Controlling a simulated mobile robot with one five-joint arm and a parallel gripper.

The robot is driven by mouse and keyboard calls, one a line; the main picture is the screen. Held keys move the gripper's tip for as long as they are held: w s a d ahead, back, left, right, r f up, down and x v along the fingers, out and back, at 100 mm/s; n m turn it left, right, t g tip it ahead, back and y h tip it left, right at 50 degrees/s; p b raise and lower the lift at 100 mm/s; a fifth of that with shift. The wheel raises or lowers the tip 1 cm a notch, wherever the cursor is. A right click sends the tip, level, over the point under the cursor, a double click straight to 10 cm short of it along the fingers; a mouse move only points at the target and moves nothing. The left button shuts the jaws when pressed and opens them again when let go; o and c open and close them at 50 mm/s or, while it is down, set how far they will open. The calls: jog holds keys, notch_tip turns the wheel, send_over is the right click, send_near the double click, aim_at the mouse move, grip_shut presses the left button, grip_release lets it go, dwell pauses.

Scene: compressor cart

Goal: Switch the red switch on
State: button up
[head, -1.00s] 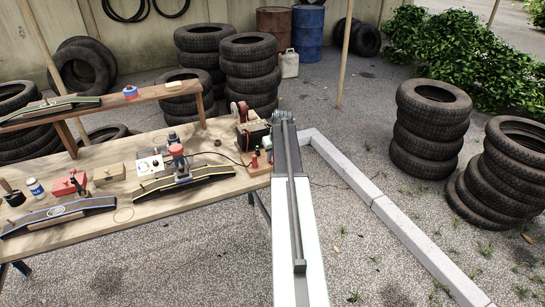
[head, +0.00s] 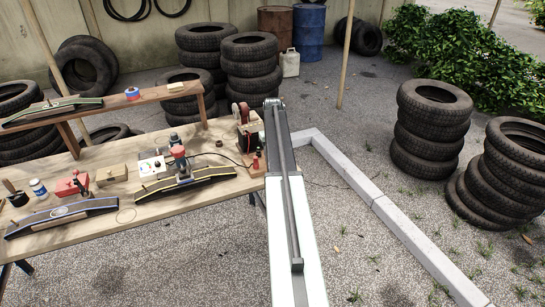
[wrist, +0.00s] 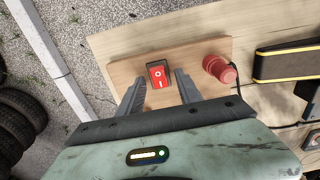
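The red rocker switch (wrist: 157,74), marked O and I in a black frame, is on a small wooden board (wrist: 205,50) in the wrist view. My gripper (wrist: 159,80) is open, with one finger on each side of the switch's near part and nothing held between them. I cannot tell how far the fingertips are above the board. In the head view the switch and my gripper are hidden behind my arm.
A red knob (wrist: 220,69) stands on the same board, right of the switch; the head view shows it too (head: 256,160). A black, yellow-edged strip (wrist: 288,64) lies further right. The workbench (head: 130,222) carries tools; gravel and a kerb (head: 345,177) lie right of it.

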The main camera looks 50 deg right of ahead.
jog(key=shift+r, duration=0.1)
notch_tip(320, 180, up, 8)
jog(key=p, duration=0.7)
jog(key=shift+p, duration=0.4)
jog(key=shift+f, duration=0.2)
